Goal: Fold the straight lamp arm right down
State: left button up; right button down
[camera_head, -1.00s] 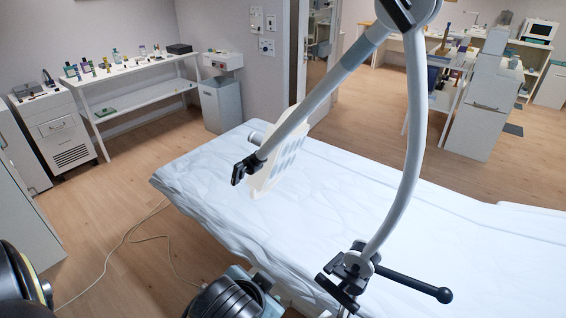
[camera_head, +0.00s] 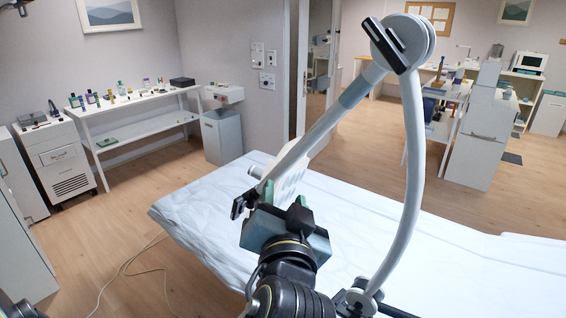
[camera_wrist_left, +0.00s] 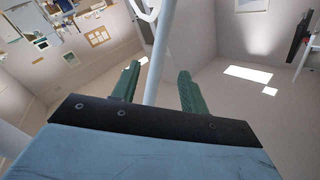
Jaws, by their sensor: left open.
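The lamp's straight arm (camera_head: 325,125) is a pale grey tube with a blue-grey sleeve. It slopes down and left from a round joint (camera_head: 405,42) at the top of the curved arm (camera_head: 412,170). A white lamp head (camera_head: 291,182) hangs near its lower end, partly hidden by my gripper. My left gripper (camera_head: 284,196) is open just below that lower end, fingers pointing up. In the left wrist view, the pale tube (camera_wrist_left: 160,55) runs between the two green fingers of the gripper (camera_wrist_left: 158,76); contact cannot be told. My right gripper is not in view.
The couch (camera_head: 450,255) with a white cover lies below the lamp. The curved arm rises from a clamp (camera_head: 357,298) at its near edge. A shelf table (camera_head: 140,102) with bottles stands along the left wall. A cable (camera_head: 125,270) lies on the otherwise open floor at left.

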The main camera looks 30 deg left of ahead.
aim_at(283, 163)
pick_arm(q)
jog(key=p+x, duration=0.1)
jog(key=x, duration=1.1)
jog(key=shift+w+a, duration=0.25)
jog(key=shift+a, duration=0.05)
grip_shut()
